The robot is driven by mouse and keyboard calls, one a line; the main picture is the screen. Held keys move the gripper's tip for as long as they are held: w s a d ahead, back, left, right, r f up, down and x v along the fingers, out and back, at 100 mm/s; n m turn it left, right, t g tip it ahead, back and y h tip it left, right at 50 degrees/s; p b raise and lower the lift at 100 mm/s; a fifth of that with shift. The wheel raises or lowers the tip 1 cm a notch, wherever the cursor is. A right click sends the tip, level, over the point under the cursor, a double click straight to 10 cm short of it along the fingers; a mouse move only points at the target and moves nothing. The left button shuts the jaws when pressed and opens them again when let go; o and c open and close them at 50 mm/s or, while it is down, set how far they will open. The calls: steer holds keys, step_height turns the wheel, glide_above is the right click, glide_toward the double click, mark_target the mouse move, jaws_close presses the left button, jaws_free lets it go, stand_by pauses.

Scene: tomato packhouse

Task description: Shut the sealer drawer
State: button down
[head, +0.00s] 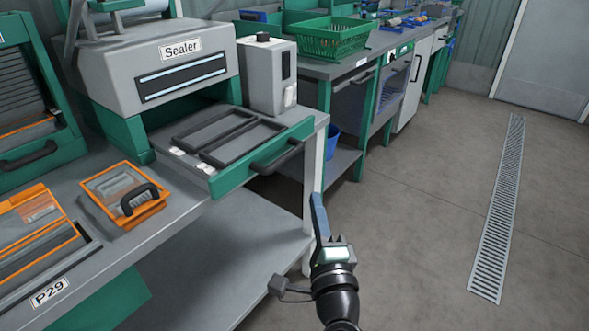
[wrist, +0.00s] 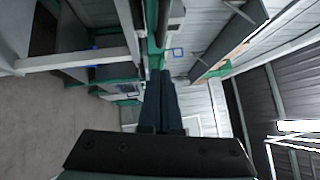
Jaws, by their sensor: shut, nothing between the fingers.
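The sealer (head: 165,65) is a grey machine with a green base on the bench at the left in the head view. Its drawer (head: 222,142) is pulled out toward the front, showing two dark rectangular frames in the tray. The drawer has a green front panel with a dark bar handle (head: 277,158). My gripper (head: 317,200) is shut and empty, in front of the bench, to the right of and below the handle, apparently apart from it. In the wrist view the closed fingers (wrist: 160,80) point away from the camera; I cannot make out the drawer there for certain.
A grey box (head: 266,75) stands right of the sealer. An orange-rimmed container (head: 125,195) sits on the bench left of the drawer. A green basket (head: 332,38) is on the bench behind. The floor (head: 430,220) at the right is clear, with a drain grate (head: 500,205).

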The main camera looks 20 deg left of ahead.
mark_target(291, 158)
steer(key=w+a, duration=0.1)
steer(key=w, duration=0.1)
steer(key=w+a+r, duration=0.1)
steer(key=w+a, duration=0.3)
steer(key=shift+w+a+r, duration=0.1)
steer(key=shift+w+r, duration=0.1)
steer(key=shift+r, duration=0.1)
steer(key=shift+w+a, duration=0.2)
steer(key=shift+a, duration=0.3)
steer(key=shift+a, duration=0.1)
